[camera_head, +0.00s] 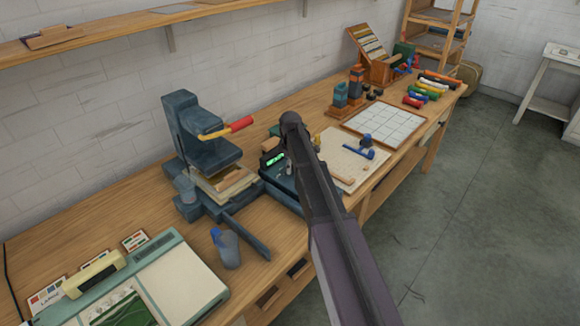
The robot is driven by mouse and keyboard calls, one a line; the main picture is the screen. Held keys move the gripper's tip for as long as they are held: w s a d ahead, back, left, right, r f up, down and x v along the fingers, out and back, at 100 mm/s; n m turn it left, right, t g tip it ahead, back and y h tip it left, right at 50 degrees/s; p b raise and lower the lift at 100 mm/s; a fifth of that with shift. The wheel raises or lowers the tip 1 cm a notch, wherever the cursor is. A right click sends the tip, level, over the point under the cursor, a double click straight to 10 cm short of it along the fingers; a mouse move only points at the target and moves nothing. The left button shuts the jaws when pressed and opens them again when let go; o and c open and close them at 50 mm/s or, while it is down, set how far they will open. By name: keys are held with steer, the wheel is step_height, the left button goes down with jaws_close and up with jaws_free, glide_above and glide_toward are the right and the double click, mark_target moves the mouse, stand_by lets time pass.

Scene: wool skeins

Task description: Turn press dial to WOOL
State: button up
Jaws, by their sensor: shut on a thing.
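The heat press (205,135) stands on the bench at the left, a blue-grey machine with a red-tipped handle. A dark control box with a lit green display (274,160) sits at its right. My dark arm reaches up from the bottom right and passes over the right part of this box. My gripper's fingers are hidden behind the arm, close to the box. I cannot make out the dial or its setting; that part of the box is covered by my arm.
Right of my arm are a board with a blue tool (367,147), a white grid tile (385,124) and coloured rolls (428,91). Floor lies open at right.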

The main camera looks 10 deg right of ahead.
steer(key=shift+s+a, duration=0.15)
steer(key=shift+s, duration=0.05)
steer(key=o, duration=1.2)
steer(key=shift+c, duration=0.2)
steer(key=shift+w, duration=0.1)
steer(key=shift+w+r, duration=0.1)
